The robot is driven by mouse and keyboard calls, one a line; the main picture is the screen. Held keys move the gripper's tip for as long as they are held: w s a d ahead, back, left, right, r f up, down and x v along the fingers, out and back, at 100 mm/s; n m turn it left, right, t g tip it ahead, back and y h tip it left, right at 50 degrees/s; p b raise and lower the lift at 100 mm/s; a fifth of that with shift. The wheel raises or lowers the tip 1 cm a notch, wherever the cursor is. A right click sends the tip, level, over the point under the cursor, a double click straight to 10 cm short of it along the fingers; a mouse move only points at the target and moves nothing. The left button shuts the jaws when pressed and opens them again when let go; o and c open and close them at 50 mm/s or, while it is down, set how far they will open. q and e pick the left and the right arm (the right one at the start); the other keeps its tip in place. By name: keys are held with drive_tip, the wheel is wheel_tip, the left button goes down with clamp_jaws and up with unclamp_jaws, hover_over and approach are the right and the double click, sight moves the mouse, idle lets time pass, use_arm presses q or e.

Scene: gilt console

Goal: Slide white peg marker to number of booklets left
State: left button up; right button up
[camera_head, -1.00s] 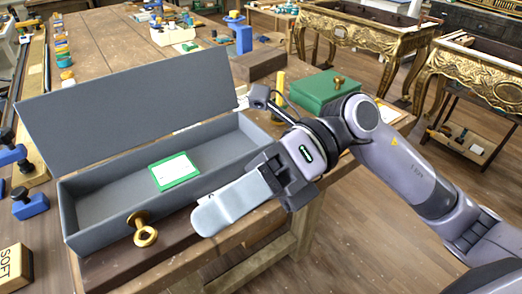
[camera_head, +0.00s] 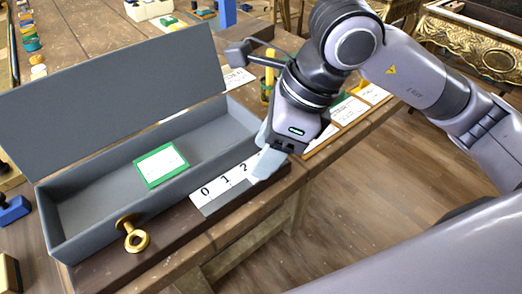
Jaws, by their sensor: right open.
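One green-bordered white booklet (camera_head: 161,165) lies flat inside the box. My right gripper (camera_head: 266,166) is open, with its pale fingers over the strip just right of the 2, and it hides the rest of the strip. I cannot make out the white peg marker; it may be hidden behind the gripper. I cannot tell whether the fingers touch the strip. My left gripper is not in view.
The box's lid (camera_head: 110,95) stands raised at the back. Cards in wooden frames (camera_head: 347,109) lie on the right of the bench. A blue clamp (camera_head: 13,209) is at the left edge.

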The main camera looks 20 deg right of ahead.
drive_tip(key=shift+x, duration=1.15)
clamp_jaws()
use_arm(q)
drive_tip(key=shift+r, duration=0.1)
